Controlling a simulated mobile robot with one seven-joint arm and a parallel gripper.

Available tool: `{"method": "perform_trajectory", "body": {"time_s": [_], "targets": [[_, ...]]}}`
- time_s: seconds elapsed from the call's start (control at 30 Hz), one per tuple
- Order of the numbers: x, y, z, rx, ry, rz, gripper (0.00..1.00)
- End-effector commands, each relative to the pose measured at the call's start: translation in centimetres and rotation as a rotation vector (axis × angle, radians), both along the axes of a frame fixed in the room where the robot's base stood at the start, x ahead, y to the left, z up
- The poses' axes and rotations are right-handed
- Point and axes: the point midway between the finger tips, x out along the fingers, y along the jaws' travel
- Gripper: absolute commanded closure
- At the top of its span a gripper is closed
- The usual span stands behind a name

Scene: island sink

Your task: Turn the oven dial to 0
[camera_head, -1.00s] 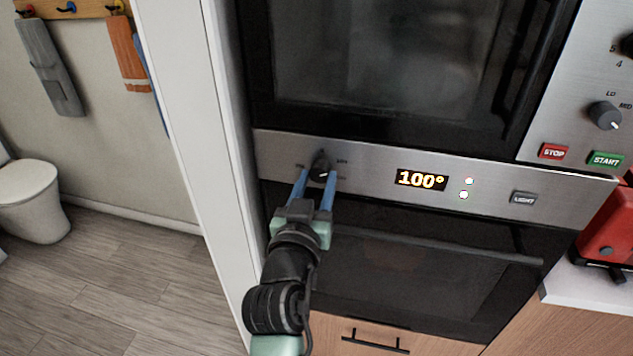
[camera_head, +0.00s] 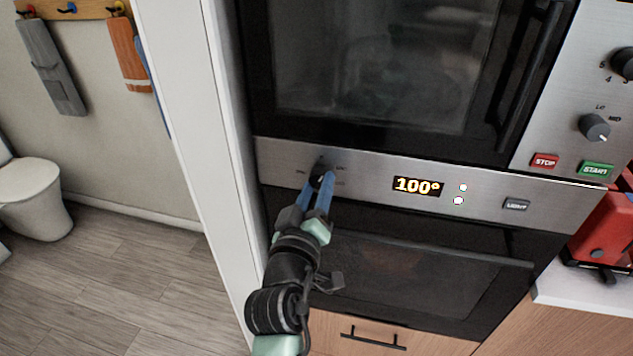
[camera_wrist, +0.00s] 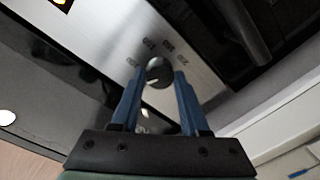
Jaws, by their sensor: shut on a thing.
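The oven dial (camera_head: 319,173) is a dark round knob at the left of the steel panel; my gripper partly hides it in the head view. In the wrist view the dial (camera_wrist: 159,72) shows a light pointer mark and small printed numbers around it, too blurred to read surely. My gripper (camera_head: 321,178) has blue fingers and is shut on the dial, its wrist rolled. In the wrist view my gripper's fingers (camera_wrist: 158,85) stand on either side of the dial. The oven display (camera_head: 417,186) reads 100°.
Right of the display are two small lights and a LIGHT button (camera_head: 516,205). The oven door handle (camera_head: 440,249) runs below the panel. A microwave door (camera_head: 380,70) is above, with STOP (camera_head: 544,161) and START (camera_head: 597,169) buttons. A white wall edge (camera_head: 185,130) stands close on the left.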

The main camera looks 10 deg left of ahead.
Motion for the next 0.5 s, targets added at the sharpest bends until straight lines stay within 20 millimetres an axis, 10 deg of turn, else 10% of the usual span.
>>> {"method": "perform_trajectory", "body": {"time_s": [0.5], "targets": [[-0.01,0.03,0.15,-0.381,0.001,0.001,1.00]]}}
